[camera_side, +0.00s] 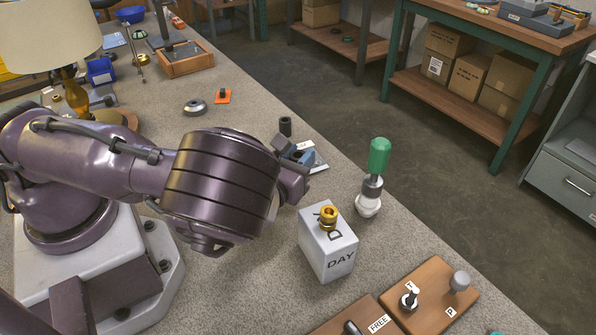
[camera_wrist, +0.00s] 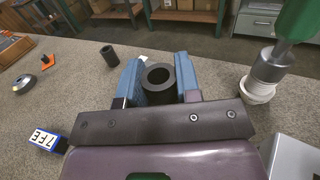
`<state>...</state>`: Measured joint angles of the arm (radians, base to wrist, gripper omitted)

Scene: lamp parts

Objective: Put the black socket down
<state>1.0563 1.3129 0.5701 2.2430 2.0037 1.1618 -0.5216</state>
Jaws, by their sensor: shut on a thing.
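My gripper (camera_wrist: 160,80) has blue jaw pads and is shut on a black socket (camera_wrist: 158,97), a short hollow cylinder with its open end up in the wrist view. In the side view my gripper (camera_side: 303,157) is low over the bench, partly behind my own wrist, and the held socket cannot be made out there. I cannot tell whether its bottom touches the bench. A second black cylinder (camera_wrist: 110,55) stands upright and apart on the bench, beyond the jaws to the left; it also shows in the side view (camera_side: 285,126).
A green-handled tool in a white collar (camera_side: 368,200) stands right of the gripper. A white DAY block (camera_side: 328,255) with a brass piece on top is nearer. Wooden boards (camera_side: 432,300) lie front right. The grey bench (camera_side: 255,115) has free room behind the gripper.

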